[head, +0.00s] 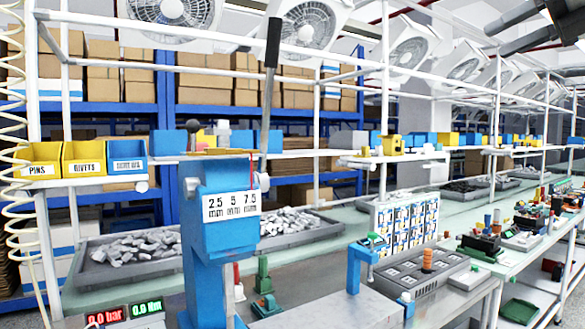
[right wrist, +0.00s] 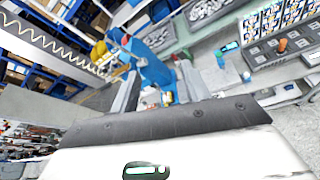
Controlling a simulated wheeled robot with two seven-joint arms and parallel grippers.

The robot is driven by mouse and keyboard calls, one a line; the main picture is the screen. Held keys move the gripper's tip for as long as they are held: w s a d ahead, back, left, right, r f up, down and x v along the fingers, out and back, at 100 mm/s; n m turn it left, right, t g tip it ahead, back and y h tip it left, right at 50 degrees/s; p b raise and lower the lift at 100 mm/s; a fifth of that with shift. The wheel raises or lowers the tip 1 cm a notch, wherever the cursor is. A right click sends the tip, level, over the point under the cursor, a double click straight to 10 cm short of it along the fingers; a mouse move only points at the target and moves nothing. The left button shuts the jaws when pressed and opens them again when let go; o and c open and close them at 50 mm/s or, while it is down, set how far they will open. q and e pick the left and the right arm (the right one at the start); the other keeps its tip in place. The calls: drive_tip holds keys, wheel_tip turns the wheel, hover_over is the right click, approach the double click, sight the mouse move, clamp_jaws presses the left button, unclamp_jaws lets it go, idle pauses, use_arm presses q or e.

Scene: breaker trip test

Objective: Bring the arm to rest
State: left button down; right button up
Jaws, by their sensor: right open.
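My right gripper (right wrist: 158,75) is open in the right wrist view, with its two grey fingers apart and nothing held between them. Beyond the fingers shows a blue bench press (right wrist: 155,72); I cannot tell how far off it is. In the head view the blue press (head: 218,215) stands upright in front, with a white label reading 2.5, 5 and 7.5 mm. Its lever (head: 271,70), with a black grip, points up. I cannot make out a gripper clearly in the head view. My left gripper shows in neither view.
Trays of grey metal parts (head: 130,248) lie on the bench behind the press. White frame posts (head: 384,100) rise nearby.

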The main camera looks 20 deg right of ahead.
drive_tip(key=w+a+f+n+g+y, duration=0.1)
drive_tip(key=w+a+f+y, duration=0.1)
drive_tip(key=w+a+f, duration=0.65)
drive_tip(key=w+a+f+n+y, duration=0.1)
drive_tip(key=w+a+f+y, duration=0.2)
drive_tip(key=w+f, duration=0.55)
drive_tip(key=w+a+f+m+t+y, duration=0.1)
drive_tip(key=w+a+f+m+y, duration=0.2)
drive_tip(key=f, duration=0.7)
drive_tip(key=w+a+f+m, duration=0.25)
drive_tip(key=a+f, duration=0.25)
drive_tip(key=f, duration=0.5)
drive_tip(key=s+f+m+t+h, duration=0.1)
drive_tip(key=s+f+m+h, duration=0.35)
drive_tip(key=f, duration=0.85)
drive_tip(key=s+f+m+h, duration=0.2)
drive_tip(key=s+f+m, duration=0.3)
drive_tip(key=f+m, duration=0.5)
drive_tip(key=s+f+m+g+h, duration=0.4)
drive_tip(key=s+f+m+g, duration=0.2)
drive_tip(key=s+f, duration=1.5)
drive_tip(key=s+a+m+t, duration=0.1)
drive_tip(key=a+m, duration=0.7)
drive_tip(key=a, duration=0.9)
drive_tip(key=shift+s+a+y, duration=0.15)
drive_tip(key=shift+s+y, duration=0.1)
drive_tip(key=shift+y, duration=0.2)
